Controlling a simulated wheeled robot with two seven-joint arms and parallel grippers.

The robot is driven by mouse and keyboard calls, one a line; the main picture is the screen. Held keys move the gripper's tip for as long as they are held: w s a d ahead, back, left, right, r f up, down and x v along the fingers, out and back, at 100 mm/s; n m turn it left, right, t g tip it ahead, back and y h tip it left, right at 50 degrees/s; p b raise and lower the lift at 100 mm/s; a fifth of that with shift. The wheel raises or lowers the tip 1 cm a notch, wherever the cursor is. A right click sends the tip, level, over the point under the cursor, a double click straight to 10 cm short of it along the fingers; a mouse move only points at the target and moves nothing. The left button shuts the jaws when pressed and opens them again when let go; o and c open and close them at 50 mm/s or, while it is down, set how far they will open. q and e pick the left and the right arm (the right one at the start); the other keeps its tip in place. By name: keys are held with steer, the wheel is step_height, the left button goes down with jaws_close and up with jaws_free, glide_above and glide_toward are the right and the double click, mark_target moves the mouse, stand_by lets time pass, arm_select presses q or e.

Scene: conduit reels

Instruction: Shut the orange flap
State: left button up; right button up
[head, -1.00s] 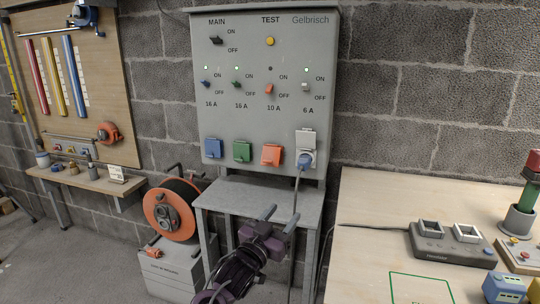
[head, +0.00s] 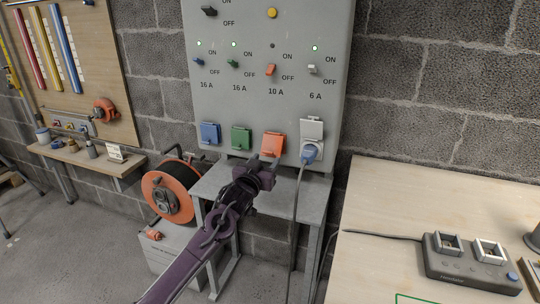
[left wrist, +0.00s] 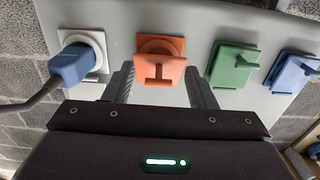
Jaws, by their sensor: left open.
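The orange flap (head: 272,144) is on the socket third from left, low on the grey panel. In the left wrist view the flap (left wrist: 158,72) stands out from its orange base plate, with part of the round socket rim showing behind it, so it looks raised. My left gripper (head: 265,168) is open just in front of and below it in the head view. In the left wrist view its two fingers are on either side of the flap, with gaps; I cannot tell whether they touch it. My right gripper is not in view.
A blue plug (head: 309,153) with a hanging grey cable sits in the white socket right beside the orange one. A green cover (head: 241,139) and a blue cover (head: 210,133) are on the other side. A grey shelf (head: 215,183) lies below. A cable reel (head: 157,203) stands left.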

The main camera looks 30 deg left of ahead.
mark_target(270, 155)
arm_select(q)
steer(key=shift+x, duration=2.05)
steer(key=shift+c, duration=0.3)
jaws_close()
